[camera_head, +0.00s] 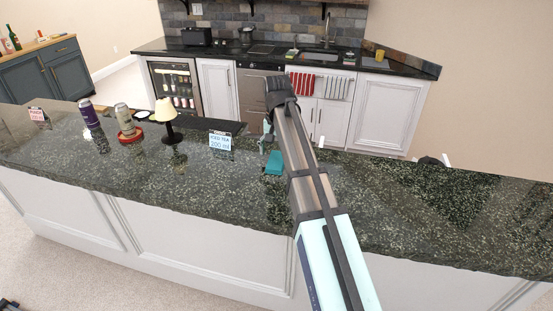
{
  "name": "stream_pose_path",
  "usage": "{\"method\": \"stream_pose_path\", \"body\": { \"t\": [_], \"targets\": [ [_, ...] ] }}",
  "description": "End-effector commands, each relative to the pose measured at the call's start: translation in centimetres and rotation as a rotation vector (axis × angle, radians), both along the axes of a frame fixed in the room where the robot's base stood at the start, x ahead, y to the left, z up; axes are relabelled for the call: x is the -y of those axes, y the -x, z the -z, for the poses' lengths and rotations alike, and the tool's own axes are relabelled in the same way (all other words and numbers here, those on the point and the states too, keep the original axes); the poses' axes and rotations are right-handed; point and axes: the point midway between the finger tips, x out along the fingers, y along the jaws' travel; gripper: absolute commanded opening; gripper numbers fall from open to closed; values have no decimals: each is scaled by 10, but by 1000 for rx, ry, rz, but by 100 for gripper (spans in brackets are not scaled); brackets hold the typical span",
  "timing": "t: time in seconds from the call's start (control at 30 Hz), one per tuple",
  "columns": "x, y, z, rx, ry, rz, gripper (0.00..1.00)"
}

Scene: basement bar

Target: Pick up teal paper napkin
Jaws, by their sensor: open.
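The teal paper napkin (274,163) lies on the dark speckled stone counter (215,180), just left of my arm in the picture. It looks like a small folded stack. My arm reaches up over the counter and bends down at its far end. My gripper (266,144) shows only in part, on the far side of the napkin, pointing down and open. The arm hides some of it. I see nothing held in it, and I cannot tell its exact height above the counter.
A small sign (221,142) reading "200 ml" stands left of the napkin. Further left are a small lamp (167,115), a can (124,117) on a red coaster, a purple can (89,114) and another sign (38,115). The counter's near left stretch is clear.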

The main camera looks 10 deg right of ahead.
Motion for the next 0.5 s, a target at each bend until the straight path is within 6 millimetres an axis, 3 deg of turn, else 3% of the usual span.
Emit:
{"method": "stream_pose_path", "body": {
  "t": [0.2, 0.47, 0.5],
  "targets": [
    [0, 1, 18, -1, 0, 0, 86],
    [0, 0, 20, 1, 0, 0, 86],
    [0, 0, 20, 1, 0, 0, 76]
  ]
}}
